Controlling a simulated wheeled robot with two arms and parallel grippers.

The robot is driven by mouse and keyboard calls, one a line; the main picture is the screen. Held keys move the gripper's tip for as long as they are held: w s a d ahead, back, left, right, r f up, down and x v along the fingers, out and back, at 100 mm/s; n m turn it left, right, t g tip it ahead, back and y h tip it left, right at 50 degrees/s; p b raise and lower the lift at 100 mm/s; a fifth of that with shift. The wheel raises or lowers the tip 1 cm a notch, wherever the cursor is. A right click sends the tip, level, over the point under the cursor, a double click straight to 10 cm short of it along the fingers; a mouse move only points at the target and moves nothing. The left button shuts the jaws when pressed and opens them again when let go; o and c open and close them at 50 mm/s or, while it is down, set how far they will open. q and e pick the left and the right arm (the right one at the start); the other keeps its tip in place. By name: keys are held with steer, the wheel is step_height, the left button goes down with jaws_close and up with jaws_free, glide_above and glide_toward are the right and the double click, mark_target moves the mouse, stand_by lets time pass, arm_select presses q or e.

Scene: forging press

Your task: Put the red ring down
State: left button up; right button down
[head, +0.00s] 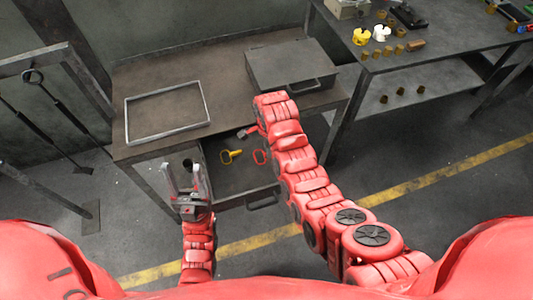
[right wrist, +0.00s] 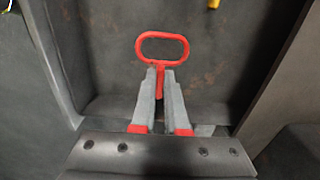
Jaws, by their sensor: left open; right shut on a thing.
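The red ring (right wrist: 160,82) is a rounded loop on a short stem. In the right wrist view my right gripper (right wrist: 161,74) is shut on the stem, and the loop points away from the fingers. In the head view the red ring (head: 255,157) shows over or in the open drawer (head: 263,203), right of a yellow ring-like piece (head: 231,155). I cannot tell whether the ring touches the drawer floor. My right gripper (head: 246,133) is partly hidden by its arm. My left gripper (head: 183,168) is open and empty, left of the drawer.
The workbench above the drawer carries an empty grey frame tray (head: 205,103) and a closed dark case (head: 290,62). A second table (head: 450,45) at the upper right holds several small parts. Long-handled tools (head: 50,125) hang on a rack at left.

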step_height(320, 180, down, 2)
steer(key=shift+f+p, duration=0.15)
steer(key=shift+p, duration=0.25)
steer(key=shift+f, duration=0.55)
steer(key=c, duration=0.9)
jaws_free()
steer(key=shift+f, duration=0.1)
steer(key=shift+c, duration=0.2)
